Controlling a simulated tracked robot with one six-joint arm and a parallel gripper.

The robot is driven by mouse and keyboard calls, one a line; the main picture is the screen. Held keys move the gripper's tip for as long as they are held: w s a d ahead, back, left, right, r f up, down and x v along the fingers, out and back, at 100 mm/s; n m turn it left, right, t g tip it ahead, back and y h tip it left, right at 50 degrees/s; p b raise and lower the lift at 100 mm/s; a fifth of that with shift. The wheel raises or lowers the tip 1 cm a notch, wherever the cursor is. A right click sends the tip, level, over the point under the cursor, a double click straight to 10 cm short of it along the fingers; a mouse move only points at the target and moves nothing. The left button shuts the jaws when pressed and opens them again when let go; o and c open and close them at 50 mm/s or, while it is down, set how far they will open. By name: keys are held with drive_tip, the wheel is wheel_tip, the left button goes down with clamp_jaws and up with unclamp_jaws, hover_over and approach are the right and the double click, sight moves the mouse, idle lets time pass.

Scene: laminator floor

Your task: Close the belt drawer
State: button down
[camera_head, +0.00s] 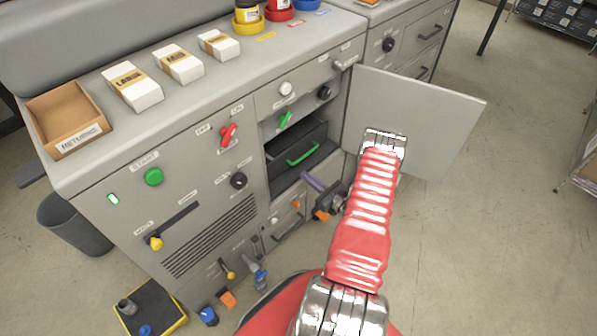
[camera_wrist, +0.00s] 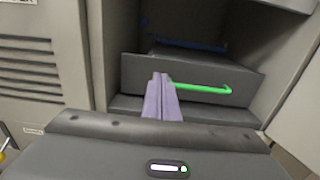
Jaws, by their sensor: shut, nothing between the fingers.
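The dark grey drawer (camera_head: 290,168) with a green bar handle (camera_head: 302,153) sits in an open compartment of the grey machine. Its front stands out from the dark space behind it, so it looks partly open. In the wrist view the drawer front (camera_wrist: 140,74) spans the compartment, with the green handle (camera_wrist: 205,88) on its right half. My gripper (camera_head: 308,178) is shut and empty, its purple fingers pointing at the drawer front. In the wrist view the fingertips (camera_wrist: 160,76) overlap the front by the handle's left end. I cannot tell whether they touch.
A grey door (camera_head: 425,115) stands swung open right of the compartment, close to my arm. Knobs, a red switch (camera_head: 229,134) and a green button (camera_head: 153,177) are on the machine's face. An orange-handled part (camera_head: 296,204) is below the compartment. Floor to the right is clear.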

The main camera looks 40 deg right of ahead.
drive_tip(key=shift+s, duration=1.05)
